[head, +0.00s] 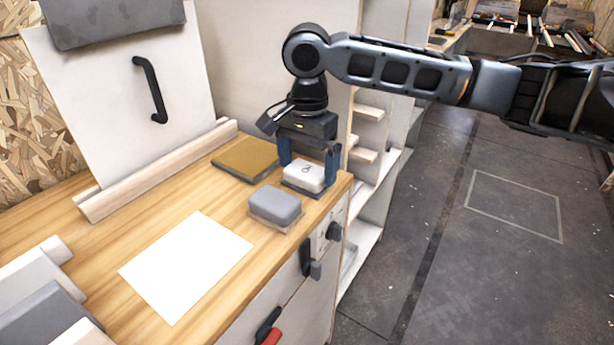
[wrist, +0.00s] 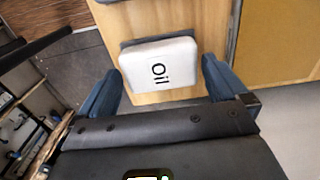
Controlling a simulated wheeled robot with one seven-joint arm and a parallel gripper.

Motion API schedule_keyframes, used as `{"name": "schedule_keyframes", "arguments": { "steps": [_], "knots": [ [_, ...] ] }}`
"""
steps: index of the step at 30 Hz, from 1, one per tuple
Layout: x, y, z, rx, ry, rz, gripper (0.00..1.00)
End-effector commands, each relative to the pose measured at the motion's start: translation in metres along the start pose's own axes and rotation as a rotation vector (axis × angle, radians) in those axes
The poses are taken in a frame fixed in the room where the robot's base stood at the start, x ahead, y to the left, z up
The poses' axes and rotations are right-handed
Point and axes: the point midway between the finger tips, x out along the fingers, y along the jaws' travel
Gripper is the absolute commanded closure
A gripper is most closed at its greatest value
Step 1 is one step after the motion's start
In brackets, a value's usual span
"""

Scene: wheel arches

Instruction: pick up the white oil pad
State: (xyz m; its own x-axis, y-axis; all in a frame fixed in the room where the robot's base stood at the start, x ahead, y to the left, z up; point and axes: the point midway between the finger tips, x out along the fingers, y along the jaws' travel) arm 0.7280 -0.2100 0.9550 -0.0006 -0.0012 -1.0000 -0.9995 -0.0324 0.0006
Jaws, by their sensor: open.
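The white oil pad (head: 304,175) sits on a thin dark base near the right edge of the wooden worktop. In the wrist view my gripper (wrist: 162,78) also shows with fingers apart. I cannot tell whether either finger touches the pad.
A grey pad (head: 275,205) sits in front of the white one. A brown-topped flat block (head: 246,159) lies to the left. A white sheet (head: 186,266) lies on the wooden worktop (head: 110,262). A white board with a black handle (head: 150,90) stands behind. Open floor lies to the right.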

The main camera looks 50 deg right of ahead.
Motion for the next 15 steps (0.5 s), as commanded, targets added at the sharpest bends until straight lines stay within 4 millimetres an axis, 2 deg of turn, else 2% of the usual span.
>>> {"name": "schedule_keyframes", "arguments": {
  "steps": [4,12,15],
  "knots": [
    [0.015,0.000,0.001,-0.001,-0.001,0.001,0.00],
    [0.017,0.000,0.001,-0.001,-0.001,0.000,0.00],
    [0.017,0.000,0.001,-0.001,-0.001,0.000,0.10]
  ]
}}
